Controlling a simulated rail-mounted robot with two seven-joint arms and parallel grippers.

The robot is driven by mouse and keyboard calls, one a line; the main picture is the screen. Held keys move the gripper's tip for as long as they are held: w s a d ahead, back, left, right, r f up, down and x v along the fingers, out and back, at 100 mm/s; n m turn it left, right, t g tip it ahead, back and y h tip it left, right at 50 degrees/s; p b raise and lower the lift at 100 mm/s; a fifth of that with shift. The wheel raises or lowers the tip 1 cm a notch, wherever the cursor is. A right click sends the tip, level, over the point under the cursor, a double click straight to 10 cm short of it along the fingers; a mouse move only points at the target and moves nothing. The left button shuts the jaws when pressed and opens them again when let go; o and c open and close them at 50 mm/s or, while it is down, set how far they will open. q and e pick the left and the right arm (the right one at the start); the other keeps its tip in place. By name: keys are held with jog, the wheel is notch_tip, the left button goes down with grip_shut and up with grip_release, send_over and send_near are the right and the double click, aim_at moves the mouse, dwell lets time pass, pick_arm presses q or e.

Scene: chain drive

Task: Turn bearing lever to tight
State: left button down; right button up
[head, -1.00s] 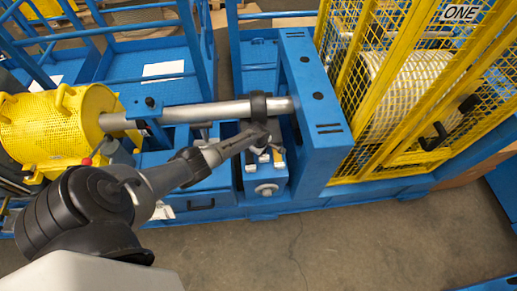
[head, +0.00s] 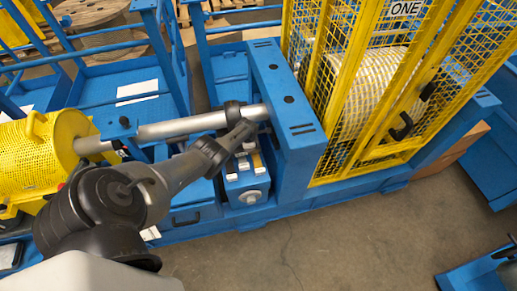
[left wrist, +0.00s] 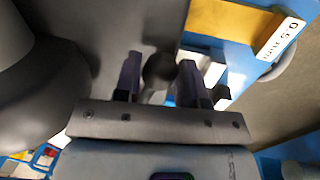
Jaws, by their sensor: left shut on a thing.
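The dark bearing collar (head: 232,108) sits around the steel shaft (head: 190,125), close to the blue upright frame. My left gripper (head: 242,130) is just in front of the collar, its arm coming in from the left. In the left wrist view a dark round lever knob (left wrist: 159,70) lies between the two fingers of my left gripper (left wrist: 160,78), which is shut on it. In the head view the gripper and forearm hide most of the lever. My right gripper does not show.
A blue upright frame (head: 283,95) stands right of the bearing, with a yellow mesh cage (head: 335,85) beyond it. A yellow perforated drum guard (head: 35,155) is at the left. A blue block (head: 246,185) with labelled strips sits below the bearing. The floor in front is clear.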

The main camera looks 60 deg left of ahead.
pick_arm(q)
jog(key=shift+a, duration=0.15)
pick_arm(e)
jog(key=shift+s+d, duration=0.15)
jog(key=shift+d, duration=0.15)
pick_arm(q)
jog(key=c, duration=0.7)
grip_release()
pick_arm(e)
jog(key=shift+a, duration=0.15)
pick_arm(q)
jog(key=shift+s+d+r+p, duration=0.1)
jog(key=shift+d+r+p, duration=0.3)
jog(key=shift+r+p, duration=1.65)
jog(key=shift+s+d+r+p, duration=0.15)
jog(key=shift+d+r+p, duration=0.3)
jog(key=shift+r+p, duration=1.6)
jog(key=shift+s+d+r+p, duration=0.1)
jog(key=shift+d+r+p, duration=0.3)
jog(key=shift+r+p, duration=1.65)
pick_arm(e)
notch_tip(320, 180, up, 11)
jog(key=b, duration=0.1)
pick_arm(q)
jog(key=shift+r, duration=0.6)
jog(key=shift+c, duration=0.2)
